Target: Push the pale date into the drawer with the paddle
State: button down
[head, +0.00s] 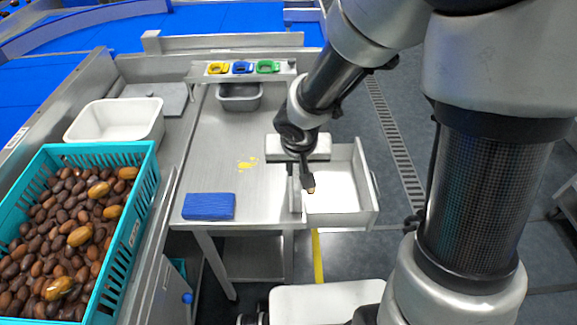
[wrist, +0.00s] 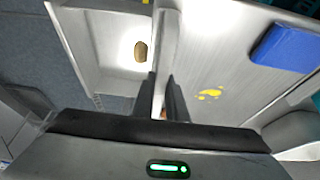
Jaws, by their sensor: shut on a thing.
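The pale date (wrist: 140,52) lies on the floor of the open drawer (wrist: 94,45), close to the wall on the table side. In the head view a small tan spot, apparently the date (head: 311,190), shows just below my fingertips. My gripper (head: 306,179) points down over the line between the table and the drawer (head: 371,205). In the wrist view my gripper (wrist: 162,80) has its dark fingers close together. Only a small reddish-brown bit of the paddle (wrist: 163,113) shows between them; the rest is hidden.
A blue block (head: 209,206) lies at the table's near left, with a yellow smear (head: 248,163) behind it. A teal crate (head: 140,200) of dates and a white tub (head: 116,119) stand left. A grey bin (head: 240,103) sits at the back below coloured rings.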

jog(key=shift+d, duration=0.55)
jog(key=shift+r+p, duration=2.5)
jog(key=shift+r, duration=0.5)
